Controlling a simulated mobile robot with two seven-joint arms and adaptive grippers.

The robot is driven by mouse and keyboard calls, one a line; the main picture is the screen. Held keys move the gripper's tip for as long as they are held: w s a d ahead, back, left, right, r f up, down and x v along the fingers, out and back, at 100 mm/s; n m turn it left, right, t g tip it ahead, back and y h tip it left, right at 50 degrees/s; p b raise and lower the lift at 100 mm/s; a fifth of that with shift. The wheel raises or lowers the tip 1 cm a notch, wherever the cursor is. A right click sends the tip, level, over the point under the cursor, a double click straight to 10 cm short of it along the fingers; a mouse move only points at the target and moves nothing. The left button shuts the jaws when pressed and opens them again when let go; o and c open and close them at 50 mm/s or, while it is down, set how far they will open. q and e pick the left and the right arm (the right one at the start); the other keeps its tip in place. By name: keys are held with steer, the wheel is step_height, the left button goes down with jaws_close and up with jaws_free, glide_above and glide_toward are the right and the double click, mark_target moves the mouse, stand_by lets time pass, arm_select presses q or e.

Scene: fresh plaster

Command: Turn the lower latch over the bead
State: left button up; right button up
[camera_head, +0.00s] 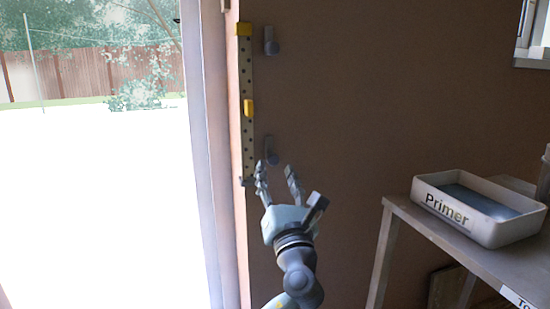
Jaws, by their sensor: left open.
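The bead (246,100) is a pale, upright strip with dark holes along the wall's corner beside the opening. It has a yellow cap at the top and a yellow piece (249,107) partway down. The lower latch (271,150) is small and grey, upright on the wall just right of the bead, not across it. The upper latch (271,42) stands the same way, higher up. My left gripper (276,168) is open just below the lower latch, fingers pointing up; one finger overlaps the bead's lower end in view. I cannot tell whether it touches the latch. My right gripper is out of view.
A bench (420,220) stands at the right, with a white tray labelled Primer (450,212) on it. A bright opening to a yard with a fence (90,72) is at the left.

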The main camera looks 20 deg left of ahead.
mark_target(274, 163)
arm_select(q)
steer(key=shift+x, duration=2.5)
steer(key=shift+f, duration=0.1)
jaws_close()
